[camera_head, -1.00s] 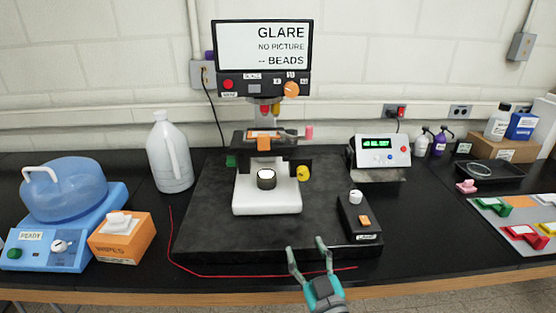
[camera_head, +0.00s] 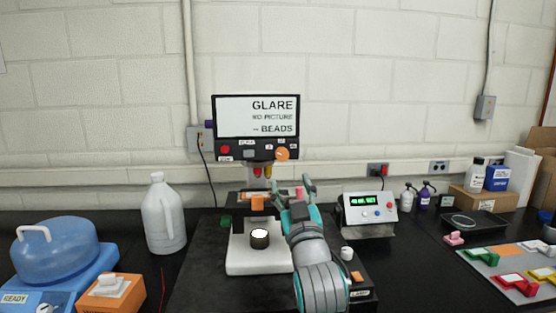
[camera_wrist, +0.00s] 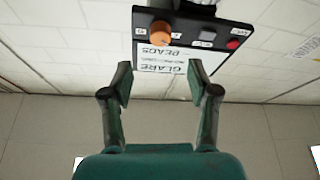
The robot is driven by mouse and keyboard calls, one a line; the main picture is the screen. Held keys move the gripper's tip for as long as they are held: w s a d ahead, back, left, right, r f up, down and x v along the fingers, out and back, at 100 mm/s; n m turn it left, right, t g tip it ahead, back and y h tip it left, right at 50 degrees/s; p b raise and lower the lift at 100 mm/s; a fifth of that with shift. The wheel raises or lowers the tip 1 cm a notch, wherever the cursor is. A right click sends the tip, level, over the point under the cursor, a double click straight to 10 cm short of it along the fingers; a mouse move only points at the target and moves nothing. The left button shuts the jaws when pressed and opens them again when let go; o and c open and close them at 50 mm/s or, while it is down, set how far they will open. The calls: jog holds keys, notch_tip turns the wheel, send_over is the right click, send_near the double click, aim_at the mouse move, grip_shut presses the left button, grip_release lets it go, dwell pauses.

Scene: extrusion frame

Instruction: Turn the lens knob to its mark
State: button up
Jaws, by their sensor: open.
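An orange knob (camera_head: 282,154) sits at the right end of the dark control panel under the microscope screen; which knob is the lens knob and where its mark lies are too small to read. My gripper (camera_head: 294,185) is raised in front of the microscope, below and slightly right of that knob. It is open and empty. In the wrist view my gripper (camera_wrist: 160,85) shows its two fingers apart, with the orange knob (camera_wrist: 160,32) beyond them, near the top. The screen (camera_head: 256,116) reads "GLARE", "NO PICTURE" and "BEADS". My arm hides part of the microscope's right side.
A red button (camera_head: 225,149) is at the panel's left end. A white stage base with a lit lens (camera_head: 260,238) stands below. A lamp box with a white knob (camera_head: 347,253) is right of my arm. A jug (camera_head: 163,215) stands left, a meter (camera_head: 369,212) right.

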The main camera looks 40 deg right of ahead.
aim_at(283, 157)
jog(key=x, duration=1)
jog(key=shift+w+d+r, duration=0.15)
jog(key=shift+w, duration=0.1)
grip_shut()
